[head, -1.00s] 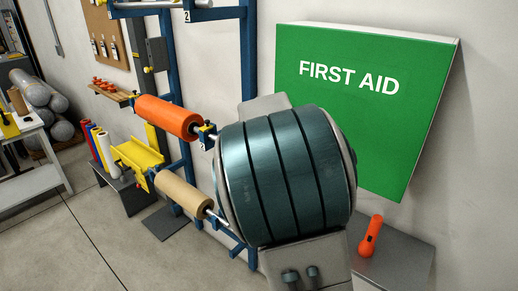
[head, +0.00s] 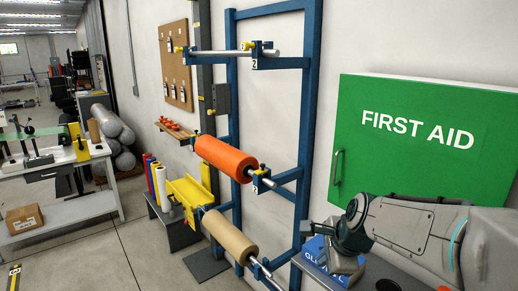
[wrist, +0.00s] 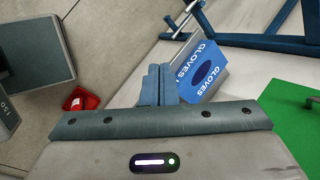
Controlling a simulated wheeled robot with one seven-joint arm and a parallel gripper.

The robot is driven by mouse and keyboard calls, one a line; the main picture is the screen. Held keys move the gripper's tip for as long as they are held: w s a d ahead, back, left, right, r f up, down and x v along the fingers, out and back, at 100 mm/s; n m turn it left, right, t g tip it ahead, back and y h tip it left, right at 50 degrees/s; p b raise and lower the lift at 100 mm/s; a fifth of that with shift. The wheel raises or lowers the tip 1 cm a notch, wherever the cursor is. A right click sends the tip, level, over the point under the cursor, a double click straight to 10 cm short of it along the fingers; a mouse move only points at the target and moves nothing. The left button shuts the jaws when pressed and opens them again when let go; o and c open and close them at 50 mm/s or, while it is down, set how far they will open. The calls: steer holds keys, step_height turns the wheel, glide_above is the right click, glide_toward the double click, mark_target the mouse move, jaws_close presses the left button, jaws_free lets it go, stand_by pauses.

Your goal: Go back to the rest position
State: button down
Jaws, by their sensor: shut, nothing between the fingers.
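My gripper (wrist: 158,82) shows in the wrist view with its two blue-grey fingers together and nothing between them. In the head view my arm reaches in from the right, in front of the lower part of the green first aid cabinet (head: 420,150). The gloves box (head: 318,250) shows there partly behind my arm.
A blue wall rack (head: 310,120) holds an orange roll (head: 225,158) and a tan roll (head: 230,236). A yellow tray (head: 188,190) stands left of it. A red bin (wrist: 80,100) shows in the wrist view. The floor (head: 130,255) at left is clear.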

steer(key=s+f+n+g+h+b, duration=0.1)
steer(key=s+f+n, duration=0.3)
steer(key=s+n, duration=1.2)
steer(key=shift+s+n+h+b, duration=0.2)
steer(key=shift+n+h+b, duration=0.55)
steer(key=shift+n, duration=0.25)
steer(key=shift+d, duration=0.1)
